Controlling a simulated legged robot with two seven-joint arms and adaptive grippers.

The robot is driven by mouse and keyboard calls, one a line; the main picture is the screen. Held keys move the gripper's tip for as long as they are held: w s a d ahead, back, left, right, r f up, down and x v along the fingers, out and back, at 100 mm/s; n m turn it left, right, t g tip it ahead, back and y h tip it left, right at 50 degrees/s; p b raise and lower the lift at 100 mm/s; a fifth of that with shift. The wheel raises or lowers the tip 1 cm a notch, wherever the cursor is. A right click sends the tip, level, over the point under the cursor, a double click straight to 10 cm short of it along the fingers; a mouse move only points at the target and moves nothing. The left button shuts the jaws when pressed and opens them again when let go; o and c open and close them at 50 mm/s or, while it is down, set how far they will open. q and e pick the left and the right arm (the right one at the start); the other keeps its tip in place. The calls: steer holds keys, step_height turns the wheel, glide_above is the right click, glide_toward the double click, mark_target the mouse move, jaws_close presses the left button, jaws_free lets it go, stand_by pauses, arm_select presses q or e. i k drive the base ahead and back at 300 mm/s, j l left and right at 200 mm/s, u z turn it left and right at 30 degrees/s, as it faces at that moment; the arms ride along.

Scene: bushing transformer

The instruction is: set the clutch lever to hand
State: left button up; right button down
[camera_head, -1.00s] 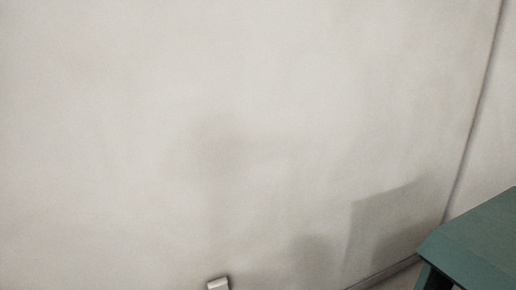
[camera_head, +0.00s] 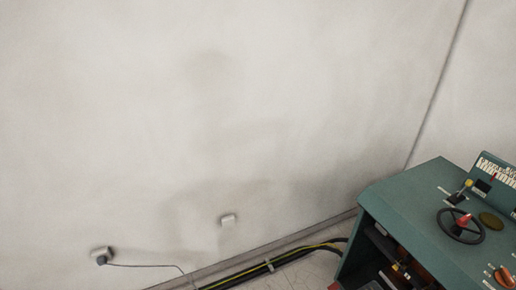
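A green control console (camera_head: 408,204) stands at the lower right in the head view. Its sloped top carries a black handwheel (camera_head: 461,226) with a red part at its hub. Behind the wheel is a small lever with a yellow knob (camera_head: 468,184), and a thin red lever (camera_head: 492,178) stands to its right. An orange-red knob (camera_head: 503,277) sits near the lower right corner. The labels are too small to read, so I cannot tell which lever is the clutch lever or its setting. Neither of my grippers is in view.
A pale wall (camera_head: 230,110) fills most of the view. Black and yellow cables (camera_head: 275,264) run along the floor to the console. The console's front is open, with parts inside.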

mark_target(469, 182)
steer(key=z, duration=0.7)
steer(key=i+l+z, duration=0.1)
steer(key=i+z, duration=0.35)
steer(key=z, duration=0.25)
steer(key=i+z, duration=0.35)
steer(key=k+j, duration=0.05)
steer(key=k, duration=0.05)
